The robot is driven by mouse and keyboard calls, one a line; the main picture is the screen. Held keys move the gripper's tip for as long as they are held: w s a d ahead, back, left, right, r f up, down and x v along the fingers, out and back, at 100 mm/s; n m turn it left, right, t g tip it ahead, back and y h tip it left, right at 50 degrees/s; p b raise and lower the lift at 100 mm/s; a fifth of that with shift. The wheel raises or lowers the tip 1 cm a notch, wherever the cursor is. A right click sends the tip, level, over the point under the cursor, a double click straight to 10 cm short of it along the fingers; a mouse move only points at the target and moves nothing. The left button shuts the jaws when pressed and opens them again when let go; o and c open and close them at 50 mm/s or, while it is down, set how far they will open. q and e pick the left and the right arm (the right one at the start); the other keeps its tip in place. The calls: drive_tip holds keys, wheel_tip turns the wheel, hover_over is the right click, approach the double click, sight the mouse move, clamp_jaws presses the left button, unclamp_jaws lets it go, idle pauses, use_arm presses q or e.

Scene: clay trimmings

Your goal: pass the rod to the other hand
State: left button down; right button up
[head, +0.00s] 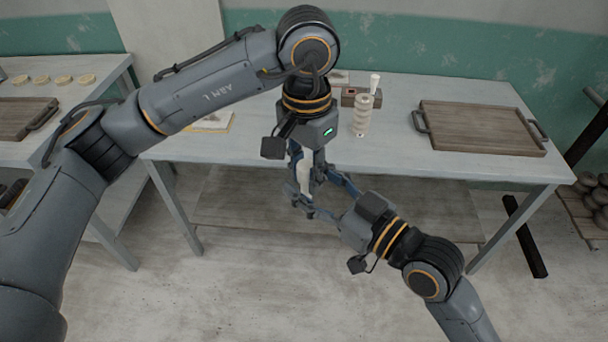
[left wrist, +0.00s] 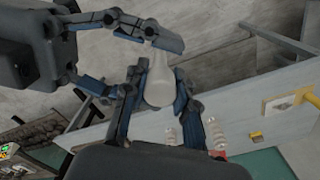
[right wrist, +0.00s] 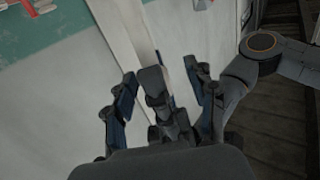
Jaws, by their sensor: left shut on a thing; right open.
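The rod is a pale, smooth piece, wider at one end, in the left wrist view (left wrist: 160,82); in the head view (head: 305,170) it hangs upright below my left wrist. My left gripper (head: 302,172) points down, shut on the rod; its fingers flank the rod's wide end in the left wrist view (left wrist: 156,100). My right gripper (head: 328,196) comes from the lower right, open, its fingers beside the rod's free end. In the right wrist view its two fingers (right wrist: 160,88) stand apart, with part of my left gripper between or behind them. The rod is hard to make out there.
Both grippers are in front of a grey table (head: 400,150). On it are a wooden tray (head: 480,128), a pale ribbed spindle (head: 361,116), a brown block (head: 348,97) and a yellow-edged board (head: 215,124). A side table (head: 60,150) stands left. The floor in front is open.

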drive_tip(key=shift+x, duration=0.95)
drive_tip(key=shift+s, duration=0.1)
clamp_jaws()
use_arm(q)
drive_tip(key=c, duration=1)
unclamp_jaws()
use_arm(e)
drive_tip(key=shift+s+a, duration=0.1)
use_arm(q)
drive_tip(key=shift+w+r, duration=0.1)
drive_tip(key=shift+r, duration=0.05)
